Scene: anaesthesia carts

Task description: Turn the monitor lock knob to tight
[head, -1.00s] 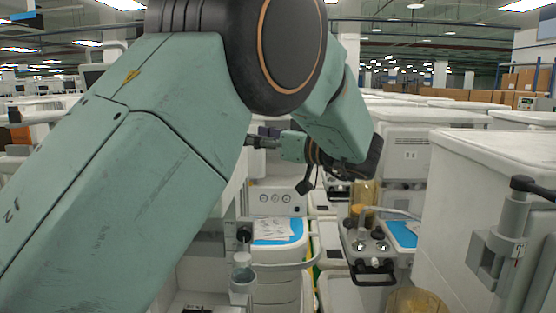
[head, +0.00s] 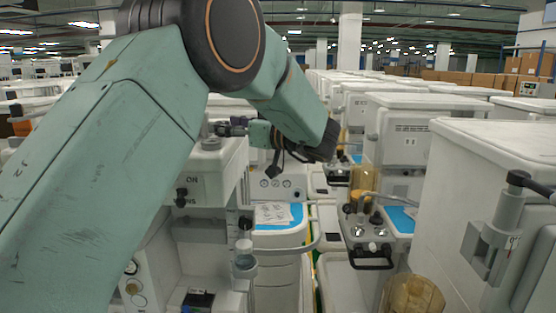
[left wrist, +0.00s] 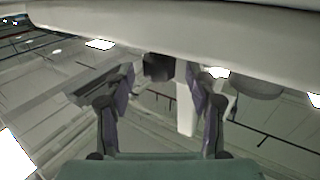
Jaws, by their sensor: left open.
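My left gripper (head: 230,128) reaches in from the right end of my bent arm and points left, just above the top of the near left cart (head: 212,165). In the left wrist view its two purple-grey fingers (left wrist: 160,105) are spread apart. A small dark block (left wrist: 158,67), which may be the lock knob, shows between and beyond them; I cannot tell whether they touch it. A pale post (left wrist: 186,105) is beside it. A round grey fitting (head: 210,143) sits on the cart top near the gripper. The knob's setting cannot be read. My right gripper is not in view.
A grey clamp with a black lever (head: 518,180) is on the white cart (head: 455,215) at right. Blue-topped carts with a paper sheet (head: 272,213) and black knobs stand in the middle. A narrow floor gap runs between rows. A broad white surface (left wrist: 190,30) lies close to the left wrist.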

